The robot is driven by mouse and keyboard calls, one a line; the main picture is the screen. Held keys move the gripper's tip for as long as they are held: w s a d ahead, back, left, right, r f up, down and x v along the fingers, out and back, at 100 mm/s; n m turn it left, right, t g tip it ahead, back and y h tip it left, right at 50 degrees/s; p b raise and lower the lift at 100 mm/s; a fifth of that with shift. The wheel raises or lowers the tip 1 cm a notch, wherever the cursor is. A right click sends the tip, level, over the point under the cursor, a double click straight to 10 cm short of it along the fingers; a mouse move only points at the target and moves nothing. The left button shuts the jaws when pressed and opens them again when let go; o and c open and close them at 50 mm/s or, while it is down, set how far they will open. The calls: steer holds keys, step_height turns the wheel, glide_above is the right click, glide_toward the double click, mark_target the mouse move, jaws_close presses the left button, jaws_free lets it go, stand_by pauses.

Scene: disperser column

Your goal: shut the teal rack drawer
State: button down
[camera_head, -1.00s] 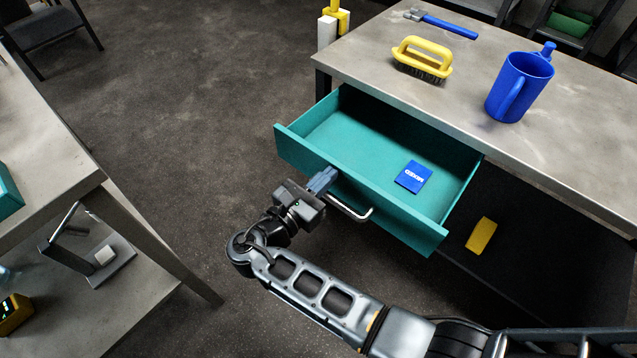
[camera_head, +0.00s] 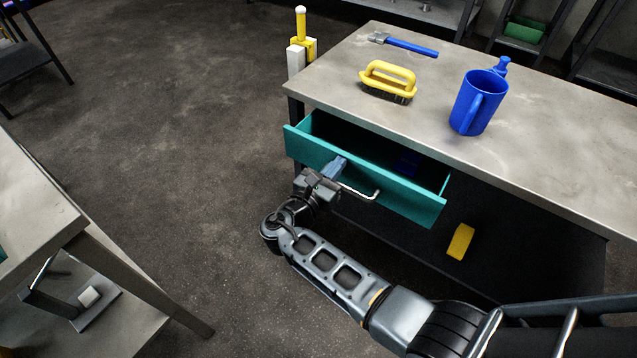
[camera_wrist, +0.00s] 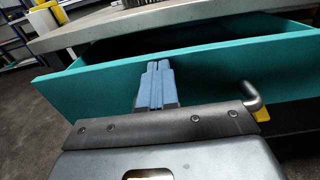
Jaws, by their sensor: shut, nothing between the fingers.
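The teal rack drawer (camera_head: 365,178) is partly open under the grey tabletop. Its front panel also fills the middle of the wrist view (camera_wrist: 230,66). A grey bar handle (camera_head: 360,191) sticks out from the front, and its bent end shows at right in the wrist view (camera_wrist: 252,95). My gripper (camera_head: 334,167) is shut and empty. Its blue fingertips (camera_wrist: 157,82) are at the drawer's front panel, left of the handle's visible end, and appear to touch it. A dark blue card (camera_head: 407,163) lies inside the drawer in shadow.
On the tabletop (camera_head: 430,115) are a yellow brush (camera_head: 387,80), a blue mug (camera_head: 478,102) and a blue-handled hammer (camera_head: 405,44). A yellow block (camera_head: 460,241) lies on the dark lower shelf. Another table (camera_head: 40,210) stands at left, with open floor between.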

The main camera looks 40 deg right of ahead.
steer(key=b+x, duration=0.1)
steer(key=x, duration=1)
steer(key=shift+f, duration=0.1)
steer(key=shift+w+d, duration=0.15)
steer(key=shift+d, duration=0.4)
steer(key=shift+d+b, duration=0.2)
steer(key=shift+b, duration=0.1)
